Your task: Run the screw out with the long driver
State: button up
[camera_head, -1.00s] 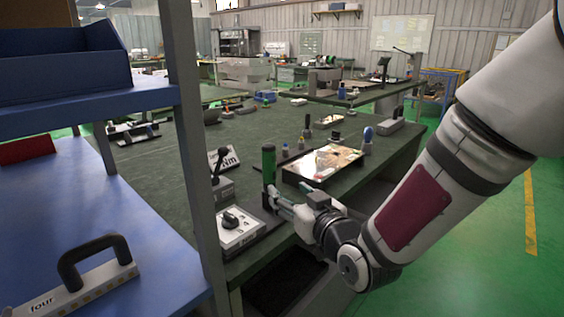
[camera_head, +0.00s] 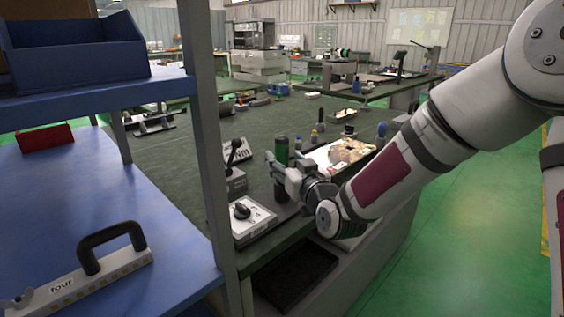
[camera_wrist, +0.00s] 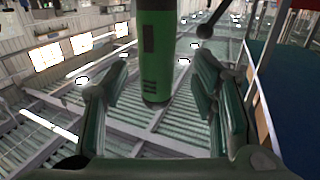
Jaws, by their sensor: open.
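A green upright cylinder, by its look the long driver's handle (camera_head: 281,148), stands near the front edge of the green workbench. My gripper (camera_head: 282,172) is at this handle, its fingers near the lower part. In the wrist view the handle (camera_wrist: 155,55) lies between my two spread fingers, with a gap on both sides. My gripper is open and holds nothing. The driver's lower part is hidden behind my gripper in the head view. I cannot make out the screw.
A grey control box with a black knob (camera_head: 241,211) sits left of my gripper, with a black lever (camera_head: 234,152) behind it. A glossy panel (camera_head: 343,153) lies to the right. A grey shelf post (camera_head: 203,130) and blue shelf (camera_head: 90,215) stand at the left.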

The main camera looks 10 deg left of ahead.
aim_at(285, 156)
jog(key=shift+x, duration=1.85)
jog(key=shift+w+d+r, duration=0.1)
jog(key=shift+d+r, duration=0.05)
grip_shut()
